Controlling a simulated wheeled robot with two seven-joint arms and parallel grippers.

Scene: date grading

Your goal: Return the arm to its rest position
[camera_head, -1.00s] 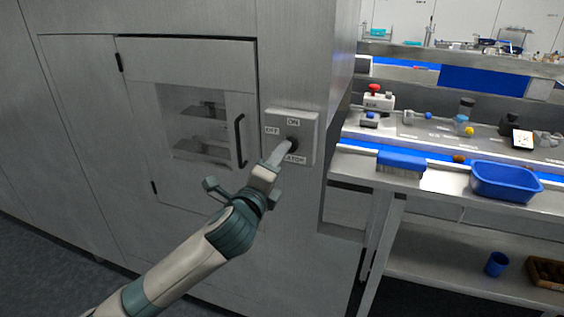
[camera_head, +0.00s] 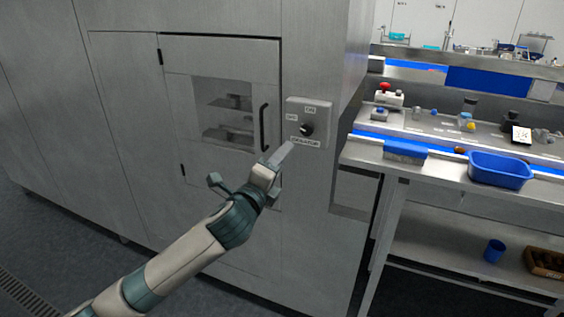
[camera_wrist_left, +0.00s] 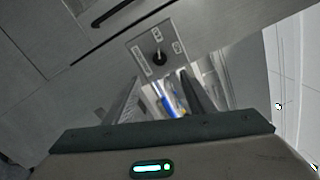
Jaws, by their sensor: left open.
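My left arm comes in from the lower left in the head view. Its gripper (camera_head: 281,156) is below and left of the black rotary knob (camera_head: 306,129) on the grey switch plate (camera_head: 322,112), apart from the knob. The plate has ON at the top, OFF at the left and a partly readable label below. The wrist view shows the knob (camera_wrist_left: 159,58) beyond the fingertips of the open, empty left gripper (camera_wrist_left: 163,92). I cannot tell the knob's exact setting. My right gripper is not in view.
The steel cabinet (camera_head: 130,130) carries the plate and a shut windowed door with a black handle (camera_head: 263,127). Floor shows at lower left.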

